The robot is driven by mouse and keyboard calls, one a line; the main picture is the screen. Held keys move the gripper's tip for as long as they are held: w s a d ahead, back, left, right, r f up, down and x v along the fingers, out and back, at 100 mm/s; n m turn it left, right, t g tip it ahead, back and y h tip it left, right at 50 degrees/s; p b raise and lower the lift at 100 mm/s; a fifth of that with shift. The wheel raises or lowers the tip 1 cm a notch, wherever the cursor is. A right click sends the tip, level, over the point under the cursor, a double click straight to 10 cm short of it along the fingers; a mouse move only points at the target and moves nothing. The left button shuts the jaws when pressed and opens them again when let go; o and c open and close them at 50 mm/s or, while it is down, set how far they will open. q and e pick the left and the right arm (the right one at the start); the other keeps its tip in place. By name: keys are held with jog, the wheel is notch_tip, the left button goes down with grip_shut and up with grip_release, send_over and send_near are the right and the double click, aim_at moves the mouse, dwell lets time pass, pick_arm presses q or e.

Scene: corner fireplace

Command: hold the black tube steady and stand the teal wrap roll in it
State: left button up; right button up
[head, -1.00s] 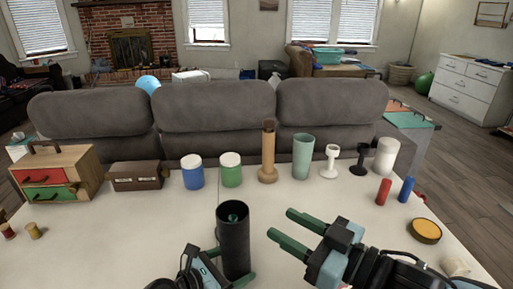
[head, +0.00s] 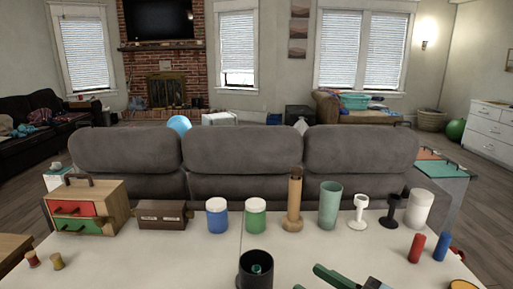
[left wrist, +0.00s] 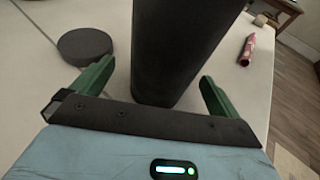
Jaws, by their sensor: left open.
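The black tube (head: 256,280) stands upright at the front of the white table, its lower part cut off by the frame. A small teal round end, which looks like the teal wrap roll (head: 257,269), shows inside its mouth; the rest is hidden. In the left wrist view, my left gripper (left wrist: 157,72) is open, with one green finger on each side of the black tube (left wrist: 180,50) and gaps showing. It is out of the head view. My right gripper (head: 307,277) is at the bottom edge, right of the tube, with its two green fingertips apart and nothing between them.
Along the table's back stand a drawer box (head: 88,207), a brown box (head: 162,214), blue (head: 217,216) and green (head: 255,216) jars, a wooden tube (head: 294,200) and a teal cup (head: 329,206). Red (head: 417,247) and blue (head: 442,246) cylinders stand right. A dark disc (left wrist: 86,46) lies near the tube.

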pick_arm(q)
jog(key=v, duration=1.1)
jog(key=shift+s, duration=0.1)
